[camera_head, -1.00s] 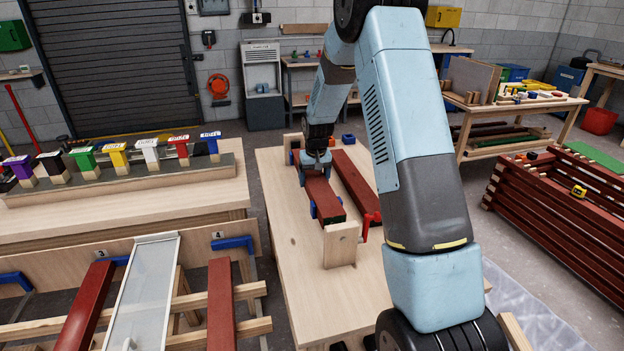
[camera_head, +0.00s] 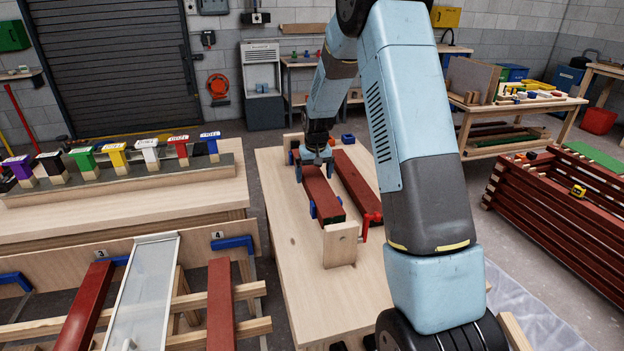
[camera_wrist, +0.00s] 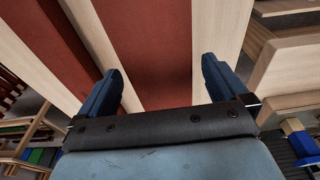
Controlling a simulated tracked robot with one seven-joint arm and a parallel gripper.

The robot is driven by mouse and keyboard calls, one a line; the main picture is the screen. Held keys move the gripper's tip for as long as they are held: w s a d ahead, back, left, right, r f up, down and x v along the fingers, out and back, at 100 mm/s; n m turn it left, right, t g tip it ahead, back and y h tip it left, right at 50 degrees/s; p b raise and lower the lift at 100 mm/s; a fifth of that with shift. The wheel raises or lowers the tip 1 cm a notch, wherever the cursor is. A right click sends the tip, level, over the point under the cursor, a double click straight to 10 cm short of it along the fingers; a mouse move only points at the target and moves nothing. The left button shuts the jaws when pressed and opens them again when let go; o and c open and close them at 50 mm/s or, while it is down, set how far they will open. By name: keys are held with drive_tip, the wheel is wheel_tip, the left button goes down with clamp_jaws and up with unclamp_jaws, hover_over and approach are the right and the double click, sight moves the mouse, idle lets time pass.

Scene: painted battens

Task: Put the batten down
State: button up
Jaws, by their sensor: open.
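A dark red batten (camera_head: 322,192) lies lengthwise on the wooden workbench (camera_head: 293,256), its near end by an upright wooden block (camera_head: 341,245). My gripper (camera_head: 318,170) is over the far part of this batten with its fingers apart. In the wrist view my gripper (camera_wrist: 156,88) is open, with one blue finger on each side of the batten (camera_wrist: 148,45) and pale bench wood between each finger and the batten. A second red batten (camera_head: 357,183) lies beside it to the right, and also shows in the wrist view (camera_wrist: 52,45).
A red clamp handle (camera_head: 369,225) stands by the wooden block. Blue pieces sit beside the batten. A rack (camera_head: 245,290) with red battens is at front left, and a stack of red battens (camera_head: 560,215) at right. The bench's near left surface is clear.

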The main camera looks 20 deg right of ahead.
sight(315, 179)
drive_tip(key=s+r, duration=0.5)
drive_tip(key=r, duration=0.5)
drive_tip(key=s+r, duration=0.5)
drive_tip(key=r, duration=0.5)
drive_tip(key=s+r+t, duration=0.2)
drive_tip(key=s+r, duration=0.2)
drive_tip(key=s, duration=1.2)
drive_tip(key=s+r+t, duration=0.1)
drive_tip(key=s+r, duration=0.3)
drive_tip(key=s, duration=1.1)
drive_tip(key=shift+s+a+t, duration=0.35)
drive_tip(key=shift+t, duration=0.05)
